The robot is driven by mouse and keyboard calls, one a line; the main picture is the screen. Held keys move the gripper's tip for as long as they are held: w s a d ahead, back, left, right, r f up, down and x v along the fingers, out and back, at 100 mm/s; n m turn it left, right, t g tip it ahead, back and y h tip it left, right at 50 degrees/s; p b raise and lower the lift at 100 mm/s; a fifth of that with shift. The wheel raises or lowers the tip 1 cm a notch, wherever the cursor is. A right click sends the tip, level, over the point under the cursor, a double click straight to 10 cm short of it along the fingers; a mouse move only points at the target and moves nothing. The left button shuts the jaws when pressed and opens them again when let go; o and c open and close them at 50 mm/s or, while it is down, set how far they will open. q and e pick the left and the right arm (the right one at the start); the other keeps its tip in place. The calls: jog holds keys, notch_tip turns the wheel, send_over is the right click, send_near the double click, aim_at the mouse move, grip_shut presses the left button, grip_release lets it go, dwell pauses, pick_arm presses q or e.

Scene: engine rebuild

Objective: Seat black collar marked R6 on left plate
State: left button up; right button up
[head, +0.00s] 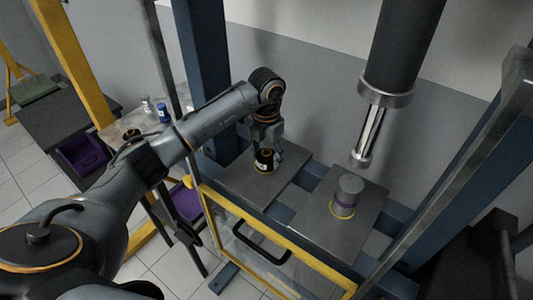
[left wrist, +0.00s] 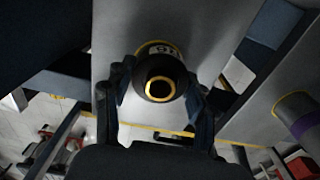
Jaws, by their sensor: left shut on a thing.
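The black collar (left wrist: 163,68) shows in the left wrist view, with a pale label on its side and a yellow ring around its end opening. The label seems to read R6, upside down. My left gripper (head: 266,150) is shut on it, one finger on each side. In the head view the collar (head: 264,158) is upright over the left plate (head: 235,180), at or just above its surface. I cannot tell whether it touches. A yellow arc shows around its lower edge. My right gripper is not in view.
The right plate (head: 325,238) bears a grey and purple cylinder (head: 346,196) inside a yellow ring. A dark press ram (head: 400,50) with a metal rod hangs above it. A yellow-framed guard with a black handle (head: 262,248) stands in front. Blue posts rise around the plates.

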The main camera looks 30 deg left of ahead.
pick_arm(q)
jog(key=shift+a, duration=0.25)
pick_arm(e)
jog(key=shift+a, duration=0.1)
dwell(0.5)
pick_arm(q)
jog(key=shift+d, duration=0.2)
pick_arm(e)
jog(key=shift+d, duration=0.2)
pick_arm(q)
jog(key=shift+f, duration=0.1)
jog(key=shift+a+f, duration=0.1)
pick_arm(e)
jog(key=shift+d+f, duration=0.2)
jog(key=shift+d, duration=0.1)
pick_arm(q)
jog(key=shift+f+b, duration=0.1)
jog(key=shift+b, duration=0.2)
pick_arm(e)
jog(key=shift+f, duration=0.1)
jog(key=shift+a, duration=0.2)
